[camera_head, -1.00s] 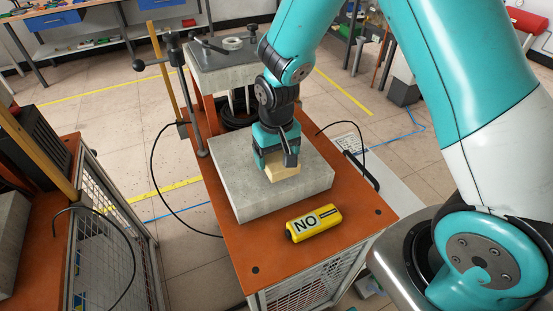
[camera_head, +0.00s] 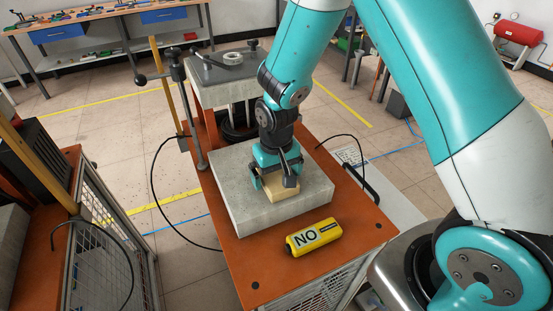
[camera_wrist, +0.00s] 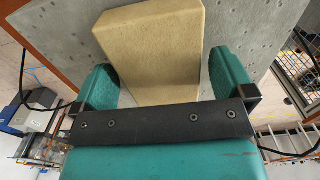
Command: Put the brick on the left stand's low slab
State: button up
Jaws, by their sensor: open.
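The tan brick (camera_head: 280,190) rests on the low grey concrete slab (camera_head: 245,215) of the middle orange stand. My gripper (camera_head: 274,182) is over it, pointing down, with a finger on each side. In the wrist view the brick (camera_wrist: 155,50) lies between the green fingertips (camera_wrist: 164,78), with a visible gap on each side, so the jaws are open. The slab (camera_wrist: 245,20) shows beneath the brick. Another orange stand (camera_head: 50,235) is at the left edge, with part of a grey slab (camera_head: 10,235) in view.
A yellow "NO" box (camera_head: 314,237) lies on the middle stand's orange top (camera_head: 270,263), in front of the slab. A raised slab (camera_head: 215,92) with a clamp post (camera_head: 190,110) stands behind. A black cable (camera_head: 160,205) loops at the left.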

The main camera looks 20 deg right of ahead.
aim_at(276, 175)
notch_tip(276, 175, up, 11)
jog(key=b, duration=0.2)
jog(key=s+a+r+n+y, duration=0.2)
jog(key=s+r, duration=0.3)
jog(key=s, duration=0.5)
jog(key=s+a+r+n+y, duration=0.2)
jog(key=s+a+r+n, duration=0.2)
jog(key=s, duration=0.6)
notch_tip(276, 175, up, 2)
jog(key=shift+s+a+r+n, duration=0.15)
jog(key=shift+s+n, duration=0.1)
jog(key=shift+n, duration=0.35)
